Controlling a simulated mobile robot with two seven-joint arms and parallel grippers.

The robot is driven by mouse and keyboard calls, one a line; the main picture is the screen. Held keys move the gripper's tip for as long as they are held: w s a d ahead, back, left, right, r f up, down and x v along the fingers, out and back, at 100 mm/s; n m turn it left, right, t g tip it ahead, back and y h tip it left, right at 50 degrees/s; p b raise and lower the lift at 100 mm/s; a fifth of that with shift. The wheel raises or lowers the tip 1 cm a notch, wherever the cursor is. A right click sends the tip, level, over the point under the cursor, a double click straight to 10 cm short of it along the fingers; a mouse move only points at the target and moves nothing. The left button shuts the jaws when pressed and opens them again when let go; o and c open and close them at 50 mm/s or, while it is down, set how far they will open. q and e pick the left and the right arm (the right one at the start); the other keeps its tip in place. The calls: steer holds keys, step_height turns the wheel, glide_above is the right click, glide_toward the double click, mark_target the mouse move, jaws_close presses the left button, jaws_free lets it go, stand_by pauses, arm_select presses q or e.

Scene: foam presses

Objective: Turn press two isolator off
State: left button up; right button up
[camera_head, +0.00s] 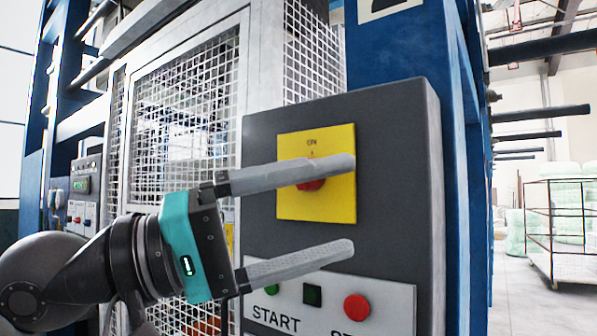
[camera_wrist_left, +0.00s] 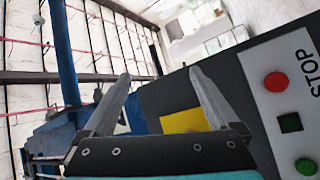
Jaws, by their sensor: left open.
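The isolator is a red rotary knob (camera_head: 310,184) on a yellow plate (camera_head: 337,205), mounted on a dark grey control box (camera_head: 405,180). The plate's upper lettering is small, and the knob is partly hidden behind my upper finger. My left gripper (camera_head: 350,205) is open and empty in front of the box, one finger across the plate and the other below it. I cannot tell whether a finger touches the box. My right gripper is not in view.
Below the plate is a white panel with a green START button (camera_head: 271,284), a dark green square (camera_head: 312,295) and a red STOP button (camera_head: 357,307). A white mesh guard (camera_head: 185,120) stands left, a blue post (camera_head: 405,50) behind. A wire cart (camera_head: 560,230) stands far right.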

arm_select(q)
steer(key=w+a+r+m+t+y, duration=0.55)
steer(key=a+t+y, duration=0.35)
steer(key=a, duration=0.2)
steer(key=p+x, duration=0.3)
steer(key=x, duration=1.3)
steer(key=shift+w+a+n, duration=0.2)
steer(key=shift+a+n, duration=0.15)
steer(key=c, duration=1.4)
steer(key=shift+o, duration=0.2)
